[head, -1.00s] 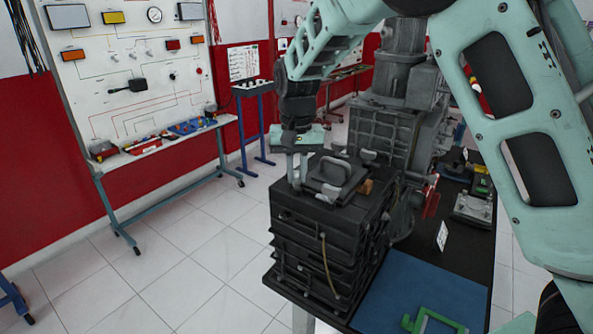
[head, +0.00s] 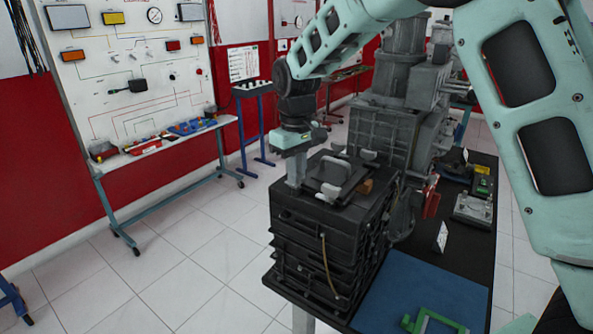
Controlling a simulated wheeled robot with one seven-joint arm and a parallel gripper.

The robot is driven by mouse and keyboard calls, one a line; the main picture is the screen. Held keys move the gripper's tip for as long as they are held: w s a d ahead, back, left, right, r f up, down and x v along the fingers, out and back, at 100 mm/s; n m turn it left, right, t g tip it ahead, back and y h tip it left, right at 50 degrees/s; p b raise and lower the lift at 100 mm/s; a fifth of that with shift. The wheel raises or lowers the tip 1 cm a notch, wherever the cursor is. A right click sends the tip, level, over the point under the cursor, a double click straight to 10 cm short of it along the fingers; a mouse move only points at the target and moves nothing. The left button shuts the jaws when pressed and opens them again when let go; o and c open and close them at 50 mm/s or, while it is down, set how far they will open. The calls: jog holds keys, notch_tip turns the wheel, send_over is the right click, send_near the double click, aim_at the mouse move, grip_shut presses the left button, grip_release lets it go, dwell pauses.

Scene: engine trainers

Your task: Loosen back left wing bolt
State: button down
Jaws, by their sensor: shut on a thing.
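My gripper (head: 296,178) points down at the back left corner of the black engine block (head: 330,240). It is shut at the spot of the back left wing bolt, which its fingers hide from view. A grey handle-like wing piece (head: 338,183) stands on top of the block, to the right of my gripper. Smaller pale wing bolts (head: 368,155) show at the back right of the block's top.
A grey engine (head: 390,120) stands close behind the block. A blue mat (head: 405,290) with a green bracket (head: 432,322) lies on the black table at front right. A white training board (head: 130,80) stands at left over open floor.

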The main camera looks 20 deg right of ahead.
jog(key=shift+n, duration=1.1)
jog(key=shift+r, duration=0.1)
jog(key=c, duration=1.4)
grip_release()
notch_tip(320, 180, up, 17)
jog(key=b, duration=0.2)
jog(key=shift+r+b, duration=0.15)
jog(key=shift+b, duration=0.25)
